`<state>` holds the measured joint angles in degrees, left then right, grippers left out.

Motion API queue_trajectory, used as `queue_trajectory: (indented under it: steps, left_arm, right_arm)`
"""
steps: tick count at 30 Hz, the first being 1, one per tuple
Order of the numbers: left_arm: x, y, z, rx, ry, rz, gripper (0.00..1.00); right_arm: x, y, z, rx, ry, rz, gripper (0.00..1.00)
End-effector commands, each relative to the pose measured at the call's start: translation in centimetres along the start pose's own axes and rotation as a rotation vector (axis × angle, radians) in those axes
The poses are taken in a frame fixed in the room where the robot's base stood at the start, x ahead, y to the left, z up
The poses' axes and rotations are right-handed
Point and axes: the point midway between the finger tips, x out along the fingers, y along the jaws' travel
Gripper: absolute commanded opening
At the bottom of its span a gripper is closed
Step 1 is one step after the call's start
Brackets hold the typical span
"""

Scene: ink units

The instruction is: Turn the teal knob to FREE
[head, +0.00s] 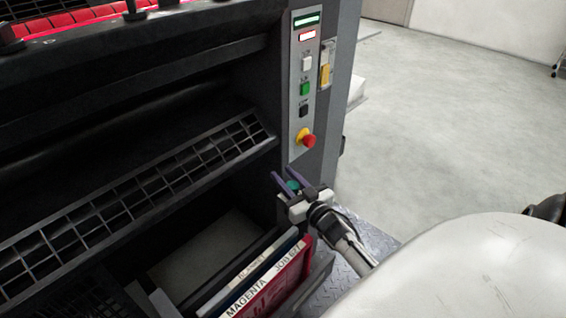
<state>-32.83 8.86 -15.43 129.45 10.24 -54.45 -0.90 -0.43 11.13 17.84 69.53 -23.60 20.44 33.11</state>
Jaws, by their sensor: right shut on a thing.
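The teal knob (293,185) sits low on the dark machine's front, below the control strip. Only a small teal part shows between the fingers of my right gripper (284,178). The gripper's purple fingers lie on either side of the knob and are shut on it. The knob's pointer and any FREE marking are hidden or too small to read. My left gripper is not in the head view.
Above the knob, the grey control strip (304,85) carries white, green and black buttons and a red emergency stop (308,141) on yellow. A black grille (140,205) is at left. Below stand upright labelled boards, one reading MAGENTA (250,285).

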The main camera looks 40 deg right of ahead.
Motion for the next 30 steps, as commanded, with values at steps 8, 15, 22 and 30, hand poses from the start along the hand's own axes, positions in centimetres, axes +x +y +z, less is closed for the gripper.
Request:
queue_trajectory:
  steps: [8,15,22,30]
  left_arm:
    - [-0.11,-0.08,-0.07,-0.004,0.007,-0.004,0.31]
    - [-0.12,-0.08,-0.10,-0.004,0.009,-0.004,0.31]
    - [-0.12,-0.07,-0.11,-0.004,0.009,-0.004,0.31]
    - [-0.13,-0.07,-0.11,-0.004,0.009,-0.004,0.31]
  right_arm:
    - [-0.06,0.35,0.05,0.003,0.002,0.117,0.07]
    - [-0.06,0.53,0.03,0.001,0.002,0.148,0.07]
    - [-0.06,0.56,0.01,0.000,0.002,0.149,0.07]
    - [-0.05,0.57,0.00,0.000,0.002,0.148,0.48]
